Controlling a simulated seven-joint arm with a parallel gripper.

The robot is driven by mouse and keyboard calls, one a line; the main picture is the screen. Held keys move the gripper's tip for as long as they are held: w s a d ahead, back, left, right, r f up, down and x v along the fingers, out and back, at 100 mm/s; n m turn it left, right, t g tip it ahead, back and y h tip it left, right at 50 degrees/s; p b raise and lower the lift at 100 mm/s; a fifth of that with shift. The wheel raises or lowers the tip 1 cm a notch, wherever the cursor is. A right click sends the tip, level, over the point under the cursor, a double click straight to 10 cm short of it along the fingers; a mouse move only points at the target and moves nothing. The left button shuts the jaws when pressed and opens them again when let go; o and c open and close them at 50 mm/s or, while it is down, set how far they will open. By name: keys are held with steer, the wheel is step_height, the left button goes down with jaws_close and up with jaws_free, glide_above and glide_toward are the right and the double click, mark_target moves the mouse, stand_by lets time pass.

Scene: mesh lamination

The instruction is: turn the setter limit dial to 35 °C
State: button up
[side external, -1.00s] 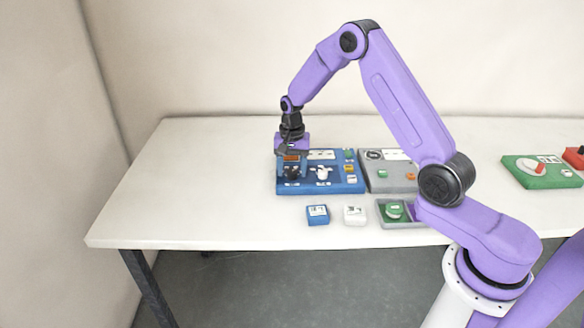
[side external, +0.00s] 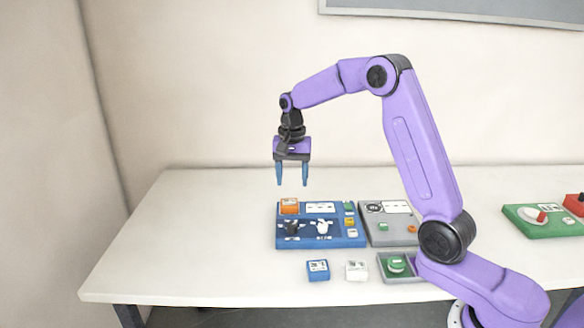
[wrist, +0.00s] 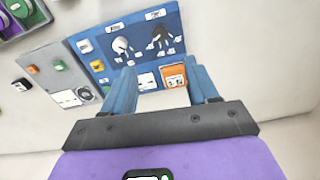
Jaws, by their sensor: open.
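A blue panel (side external: 348,241) carries a black dial (side external: 291,228) on its left and a white dial (side external: 322,227) beside it. The wrist view also shows the black dial (wrist: 163,37) and the white dial (wrist: 122,46), each with a scale around it. The labels are too small to tell which is the setter limit dial, and the settings cannot be read. My gripper (side external: 292,183) is open and empty, pointing down well above the panel's back left part, apart from both dials. In the wrist view its blue fingers (wrist: 164,88) stand apart.
An orange block (side external: 289,206) and small yellow and green pieces sit on the panel. A grey panel (side external: 380,232) adjoins it at right. The table's left side (side external: 190,240) is clear.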

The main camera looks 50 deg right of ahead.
steer(key=shift+r, duration=1.35)
steer(key=shift+a, duration=0.1)
steer(key=s+a+r+n, duration=0.1)
steer(key=s+a+n, duration=1.1)
steer(key=s, duration=0.4)
steer(key=s+d+f+n, duration=0.1)
steer(key=s+n, duration=0.4)
steer(key=s, duration=0.6)
steer(key=s+d+f+n, duration=0.1)
steer(key=s+n, duration=0.4)
steer(key=s, duration=0.6)
steer(key=shift+d+f+n, duration=0.15)
steer(key=shift+f+n, duration=0.15)
steer(key=shift+f, duration=0.3)
